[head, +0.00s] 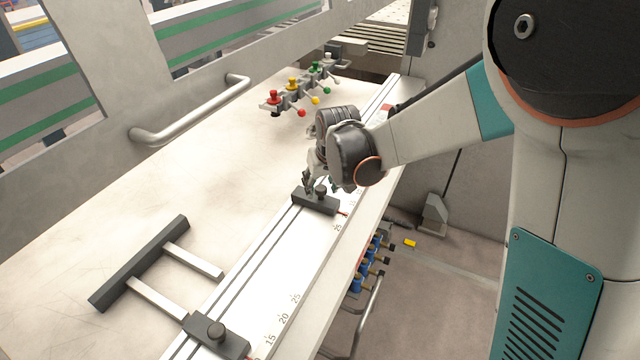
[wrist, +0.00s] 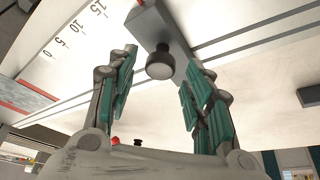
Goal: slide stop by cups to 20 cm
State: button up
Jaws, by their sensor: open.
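The far stop (head: 310,203) is a dark block with a black knob, lying across the two-groove rail, nearer the row of red, yellow, green and white-topped fittings that may be the cups (head: 292,88). Its red pointer (head: 343,213) faces the scale. My gripper (head: 320,182) is open just above this stop. In the wrist view the stop (wrist: 172,30) has its knob (wrist: 160,65) between my spread fingers (wrist: 165,75), with gaps on both sides. The scale (wrist: 72,34) there reads 15, 10, 5, 0; the pointer is beyond 15, exact value cut off.
A second stop (head: 230,343) sits at the near end of the rail, close to 15 on its scale. A dark bar with two pale legs (head: 140,262) lies on the table left of the rail. A curved handle (head: 190,110) stands at the back left. The rail between the stops is clear.

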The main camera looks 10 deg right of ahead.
jog(key=v, duration=1.1)
jog(key=shift+s+r, duration=0.15)
jog(key=shift+s, duration=0.05)
jog(key=s+d+m+t+b, duration=0.1)
jog(key=s+d, duration=0.4)
jog(key=s, duration=0.7)
jog(key=s+d+m+t+h+b, duration=0.1)
jog(key=s+d, duration=0.3)
jog(key=s, duration=0.9)
jog(key=shift+d+f+t, duration=0.3)
jog(key=shift+d+t, duration=0.1)
jog(key=shift+w+a+f, duration=0.1)
jog(key=shift+w+f, duration=0.05)
jog(key=shift+w, duration=0.4)
